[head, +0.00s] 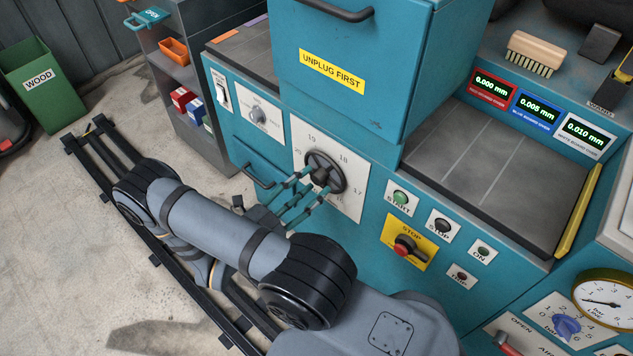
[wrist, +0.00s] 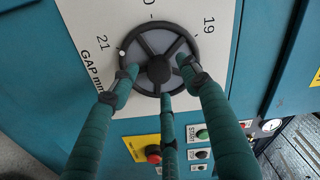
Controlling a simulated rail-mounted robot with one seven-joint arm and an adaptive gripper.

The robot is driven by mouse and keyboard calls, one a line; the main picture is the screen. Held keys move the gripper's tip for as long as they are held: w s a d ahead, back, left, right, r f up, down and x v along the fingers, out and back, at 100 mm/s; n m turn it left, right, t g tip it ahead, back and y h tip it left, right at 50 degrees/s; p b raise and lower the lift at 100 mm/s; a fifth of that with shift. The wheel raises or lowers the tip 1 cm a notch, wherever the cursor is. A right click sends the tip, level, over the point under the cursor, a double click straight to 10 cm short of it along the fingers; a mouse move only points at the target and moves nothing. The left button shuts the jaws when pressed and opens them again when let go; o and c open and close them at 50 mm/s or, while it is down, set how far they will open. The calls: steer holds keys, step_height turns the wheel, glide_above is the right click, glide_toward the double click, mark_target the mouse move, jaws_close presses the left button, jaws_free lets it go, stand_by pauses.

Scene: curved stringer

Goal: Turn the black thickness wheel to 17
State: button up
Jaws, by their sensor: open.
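The black thickness wheel (head: 324,161) is a spoked handwheel on a white dial plate (head: 353,203) on the teal machine front. In the head view the plate shows 20, 19, 18 and 17. The wheel also fills the upper middle of the wrist view (wrist: 160,69), with 21 and 19 legible on the plate. A small white dot sits on the rim's left side there, on the side of 21. My gripper (head: 301,192) has three teal fingers spread open. In the wrist view my gripper (wrist: 160,88) has its fingertips over or beside the rim; contact cannot be told.
A grey knob (head: 258,116) and a drawer handle (head: 258,178) lie left of the wheel. The green START button (head: 400,197) and the red STOP switch (head: 403,247) are at the right. A teal housing (head: 345,65) overhangs above. Three displays (head: 537,109) read 0.000, 0.005 and 0.010 mm.

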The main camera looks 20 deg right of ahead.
steer(key=shift+x, duration=1.05)
steer(key=shift+w+a, duration=0.1)
steer(key=shift+w, duration=0.05)
steer(key=shift+c, duration=1.2)
steer(key=c, duration=0.9)
